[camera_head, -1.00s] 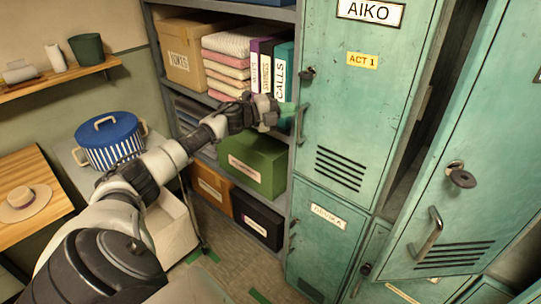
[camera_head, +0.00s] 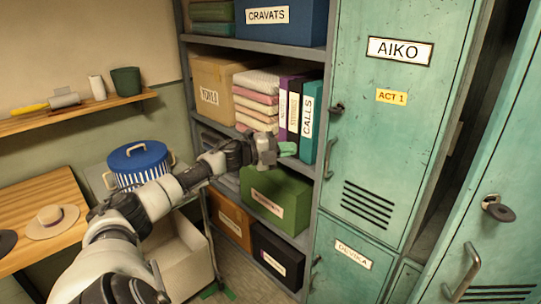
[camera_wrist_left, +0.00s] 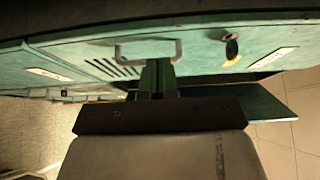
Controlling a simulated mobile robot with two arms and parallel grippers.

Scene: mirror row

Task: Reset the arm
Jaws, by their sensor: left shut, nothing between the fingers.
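My left arm reaches in from the lower left of the head view. Its gripper (camera_head: 287,149) is shut and empty, with green fingertips, in front of the shelf unit near the folded cloths and binders. In the left wrist view the shut fingers (camera_wrist_left: 157,78) point at the teal lockers, with a locker handle (camera_wrist_left: 148,48) just beyond them. I cannot tell whether they touch it. My right gripper is in neither view.
Teal lockers (camera_head: 385,140) stand on the right, one labelled AIKO; the door at far right stands open. The shelf unit holds a green box (camera_head: 275,198), binders (camera_head: 306,120) and a cardboard box (camera_head: 212,88).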

